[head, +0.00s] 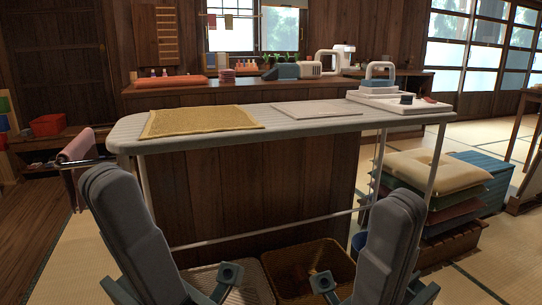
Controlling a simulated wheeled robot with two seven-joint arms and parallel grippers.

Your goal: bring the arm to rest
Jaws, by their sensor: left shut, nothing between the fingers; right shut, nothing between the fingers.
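My two grey arms are folded low in front of me. My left gripper (229,273) hangs low at the bottom of the head view, in front of the ironing table, and is shut and empty. My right gripper (321,284) is a little to its right, also low, shut and empty. Both are seen from above and appear small. The two are apart from each other, with baskets visible below and behind them.
A long ironing table (290,127) stands ahead, with a yellow cloth (202,121), a pale cloth (312,112) and an iron (380,80) on top. A light basket (190,281) and a brown basket (290,262) sit beneath. Stacked cushions (436,173) stand right.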

